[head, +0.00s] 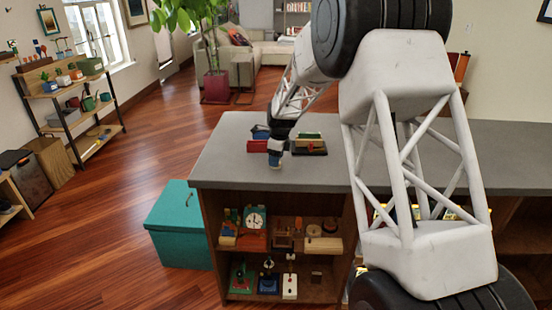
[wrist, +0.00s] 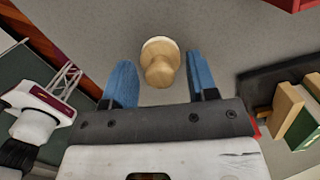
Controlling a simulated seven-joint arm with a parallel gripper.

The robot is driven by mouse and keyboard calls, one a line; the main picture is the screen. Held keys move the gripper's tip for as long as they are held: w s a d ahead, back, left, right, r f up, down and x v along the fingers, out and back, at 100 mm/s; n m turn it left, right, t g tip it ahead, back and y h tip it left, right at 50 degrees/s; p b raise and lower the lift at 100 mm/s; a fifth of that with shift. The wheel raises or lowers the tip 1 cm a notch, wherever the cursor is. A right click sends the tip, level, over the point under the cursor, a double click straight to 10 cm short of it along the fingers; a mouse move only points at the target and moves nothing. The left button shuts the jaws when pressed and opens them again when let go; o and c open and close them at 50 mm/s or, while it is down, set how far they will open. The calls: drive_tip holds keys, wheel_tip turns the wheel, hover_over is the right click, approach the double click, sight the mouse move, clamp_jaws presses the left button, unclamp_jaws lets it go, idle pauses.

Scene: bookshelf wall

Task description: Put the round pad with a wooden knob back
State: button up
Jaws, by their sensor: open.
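The round pad (wrist: 152,45) shows in the wrist view, a small pale disc with a rounded wooden knob (wrist: 160,70) facing my camera. It appears to lie on the grey counter top. My gripper (wrist: 160,78) is open, with one blue finger on each side of the knob and a visible gap on both sides. In the head view my gripper (head: 275,158) is low over the counter near its front left edge. I cannot make out the pad there. Which spot the pad belongs to cannot be told.
A red box (head: 257,146) stands just left of my gripper. A dark tray (head: 322,152) with upright blocks is on the right. The grey counter (head: 225,165) is clear at left. Shelves below hold several small objects, including a clock (head: 255,220). A teal chest (head: 180,220) stands left.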

sight(280, 164)
wheel_tip(280, 164, up, 12)
drive_tip(key=d, duration=0.1)
drive_tip(key=shift+s+d, duration=0.15)
idle(0.5)
idle(0.6)
drive_tip(key=shift+r, duration=0.1)
drive_tip(key=s+d+r+n, duration=0.3)
drive_tip(key=s+d+r, duration=0.15)
drive_tip(key=s, duration=0.45)
drive_tip(key=s+d+r+n+t, duration=0.1)
drive_tip(key=s+d+r+n, duration=0.3)
drive_tip(key=s, duration=0.5)
drive_tip(key=s+d+r+n, duration=0.3)
drive_tip(key=s+d, duration=0.3)
drive_tip(key=s, duration=0.3)
drive_tip(key=s+d+f+n, duration=0.2)
drive_tip(key=s+n, duration=0.1)
drive_tip(key=s, duration=0.7)
drive_tip(key=s+d+f+n+h, duration=0.1)
drive_tip(key=s+d+f+n, duration=0.1)
drive_tip(key=s, duration=0.8)
drive_tip(key=s+d+f+n+t, duration=0.1)
drive_tip(key=s+n, duration=0.4)
drive_tip(key=s, duration=0.5)
drive_tip(key=d+f, duration=0.1)
drive_tip(key=d, duration=0.1)
drive_tip(key=shift+s+d, duration=0.35)
drive_tip(key=shift+d, duration=0.05)
drive_tip(key=shift+h, duration=0.3)
